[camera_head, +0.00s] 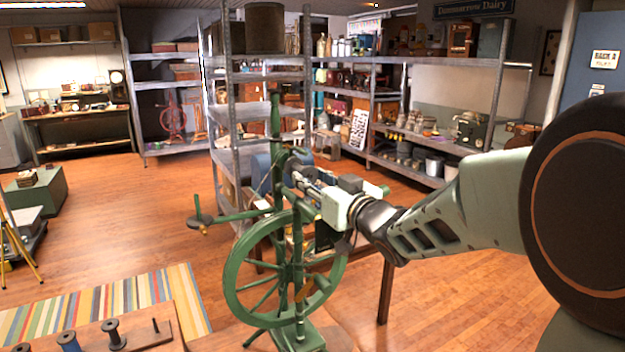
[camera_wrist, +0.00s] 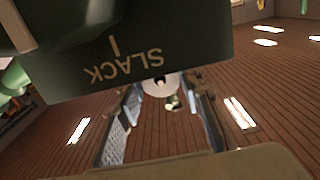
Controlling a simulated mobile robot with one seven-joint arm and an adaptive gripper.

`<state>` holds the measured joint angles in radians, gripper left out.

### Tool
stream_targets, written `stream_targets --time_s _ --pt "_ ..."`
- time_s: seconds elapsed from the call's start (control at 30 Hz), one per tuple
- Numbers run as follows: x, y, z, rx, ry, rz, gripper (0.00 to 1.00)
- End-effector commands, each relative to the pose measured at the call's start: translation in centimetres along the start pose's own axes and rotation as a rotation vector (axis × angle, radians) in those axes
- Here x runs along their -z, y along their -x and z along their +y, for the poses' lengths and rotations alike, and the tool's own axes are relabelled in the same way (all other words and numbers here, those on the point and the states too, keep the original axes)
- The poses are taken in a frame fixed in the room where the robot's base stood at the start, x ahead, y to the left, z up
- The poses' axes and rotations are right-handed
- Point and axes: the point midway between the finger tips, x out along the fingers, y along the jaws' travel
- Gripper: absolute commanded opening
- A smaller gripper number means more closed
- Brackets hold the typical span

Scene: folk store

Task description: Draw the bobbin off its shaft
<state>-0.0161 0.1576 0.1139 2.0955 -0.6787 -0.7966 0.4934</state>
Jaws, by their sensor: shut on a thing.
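A green spinning wheel (camera_head: 236,268) stands upright in the middle of the head view. My gripper (camera_head: 304,182) reaches its upper part from the right. In the wrist view, my gripper (camera_wrist: 165,90) has its two fingers on either side of a pale round end with a dark centre, which I take to be the bobbin (camera_wrist: 158,85). The fingers are shut on it. Most of the bobbin and its shaft are hidden, so I cannot tell how far along the shaft it sits. A dark green plate marked SLACK (camera_wrist: 135,55) hangs close above the fingers, its lettering upside down.
A wooden rack (camera_head: 150,335) at the lower left carries several spools (camera_head: 114,336) and a bare peg (camera_head: 156,326). A striped rug (camera_head: 130,296) lies behind it. Metal shelves (camera_head: 265,75) stand close behind the wheel.

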Motion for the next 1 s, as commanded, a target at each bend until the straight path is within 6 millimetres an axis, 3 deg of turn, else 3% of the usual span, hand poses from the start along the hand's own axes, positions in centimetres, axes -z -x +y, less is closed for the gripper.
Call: stream_targets --time_s 1.0 --pt "0.1 5.4 0.1 -0.001 0.000 0.001 0.22"
